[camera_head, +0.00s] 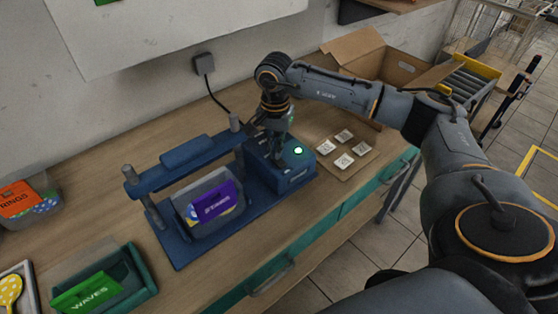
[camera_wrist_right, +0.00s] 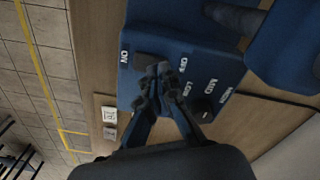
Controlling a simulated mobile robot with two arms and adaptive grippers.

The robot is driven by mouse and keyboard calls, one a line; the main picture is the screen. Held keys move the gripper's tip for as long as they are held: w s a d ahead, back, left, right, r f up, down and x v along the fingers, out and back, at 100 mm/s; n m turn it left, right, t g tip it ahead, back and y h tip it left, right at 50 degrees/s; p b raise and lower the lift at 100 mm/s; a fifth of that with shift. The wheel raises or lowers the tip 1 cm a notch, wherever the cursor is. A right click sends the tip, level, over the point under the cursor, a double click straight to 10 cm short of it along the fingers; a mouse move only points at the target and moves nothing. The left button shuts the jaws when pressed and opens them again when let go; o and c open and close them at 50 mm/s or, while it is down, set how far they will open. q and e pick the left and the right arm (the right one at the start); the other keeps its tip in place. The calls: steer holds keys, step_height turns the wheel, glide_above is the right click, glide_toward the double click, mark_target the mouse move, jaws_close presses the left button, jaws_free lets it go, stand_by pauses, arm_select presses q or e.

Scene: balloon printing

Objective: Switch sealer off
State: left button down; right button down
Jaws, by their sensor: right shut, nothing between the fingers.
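The blue sealer (camera_head: 185,160) stands on the wooden bench, with its control box (camera_head: 292,172) at its right end. A green light (camera_head: 298,150) glows on top of the box. In the right wrist view the control box (camera_wrist_right: 190,42) shows ON and OFF labels with a dark rocker switch (camera_wrist_right: 150,61) between them. LOW, MID and HIGH labels sit beside a dark knob (camera_wrist_right: 203,114). My right gripper (camera_wrist_right: 158,76) is shut and empty, its fingertips over the switch; I cannot tell whether they touch it. It also shows over the box in the head view (camera_head: 277,155). My left gripper is out of view.
A purple packet (camera_head: 213,202) sits in a holder on the sealer. A board with several white cards (camera_head: 347,174) lies right of the box, before an open cardboard box (camera_head: 375,62).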

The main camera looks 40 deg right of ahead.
steer(key=shift+f+b, duration=0.3)
steer(key=shift+f, duration=0.15)
steer(key=shift+r, duration=0.1)
steer(key=shift+r+p, duration=1.9)
steer(key=shift+r, duration=1.6)
steer(key=shift+s+f, duration=0.1)
steer(key=shift+f, duration=0.05)
